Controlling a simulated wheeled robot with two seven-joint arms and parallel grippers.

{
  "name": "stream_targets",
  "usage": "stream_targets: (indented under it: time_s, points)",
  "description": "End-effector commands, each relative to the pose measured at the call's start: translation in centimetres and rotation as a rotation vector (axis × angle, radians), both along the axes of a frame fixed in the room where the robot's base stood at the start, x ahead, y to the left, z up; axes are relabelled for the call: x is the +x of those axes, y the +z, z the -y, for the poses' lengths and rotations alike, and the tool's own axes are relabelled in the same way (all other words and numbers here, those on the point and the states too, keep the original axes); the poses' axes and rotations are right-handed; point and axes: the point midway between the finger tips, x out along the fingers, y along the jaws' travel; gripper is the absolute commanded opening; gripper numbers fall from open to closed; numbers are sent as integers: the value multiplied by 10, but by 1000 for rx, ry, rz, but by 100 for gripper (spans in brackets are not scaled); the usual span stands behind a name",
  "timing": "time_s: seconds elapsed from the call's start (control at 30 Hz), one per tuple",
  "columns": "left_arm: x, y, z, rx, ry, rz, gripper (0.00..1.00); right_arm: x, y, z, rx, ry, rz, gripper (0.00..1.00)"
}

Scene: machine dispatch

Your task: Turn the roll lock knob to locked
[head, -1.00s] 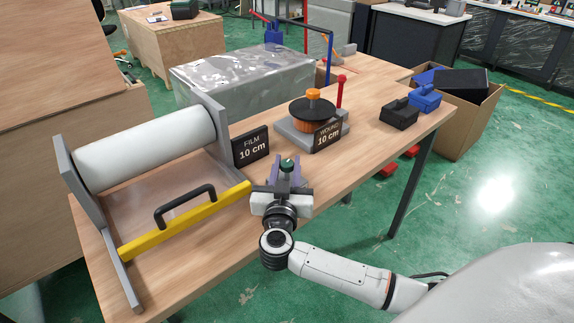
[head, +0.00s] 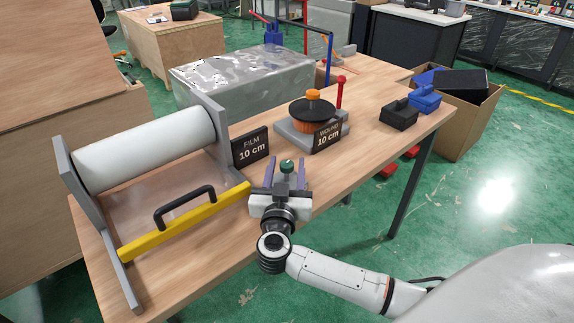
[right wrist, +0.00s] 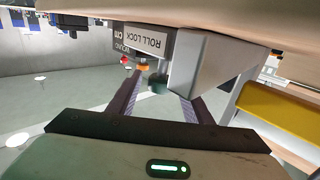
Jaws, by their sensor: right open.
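The roll lock knob is a small dark green knob (head: 287,166) by the table's front edge, right of the roll stand. In the right wrist view the knob (right wrist: 158,83) hangs below a grey block with a ROLL LOCK label (right wrist: 150,42), as that view is upside down. My right gripper (head: 286,168) is open, one finger on each side of the knob. In the right wrist view my right gripper (right wrist: 160,103) also shows spread fingers with gaps beside the knob. The knob's pointer or setting cannot be made out. My left gripper is not in view.
A white film roll (head: 150,147) sits in a grey stand at the left, with a yellow bar (head: 185,220) and black handle in front.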

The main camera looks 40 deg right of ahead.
Motion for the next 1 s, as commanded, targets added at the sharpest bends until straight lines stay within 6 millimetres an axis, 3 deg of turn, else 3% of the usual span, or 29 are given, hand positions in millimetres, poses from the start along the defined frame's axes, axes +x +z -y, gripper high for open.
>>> stream_targets:
  time_s: [0.5,1.0]
  points:
    - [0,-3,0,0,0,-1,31,-67,-1,-58,1,1,0,45]
    - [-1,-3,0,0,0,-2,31,-71,4,-66,-1,17,19,45]
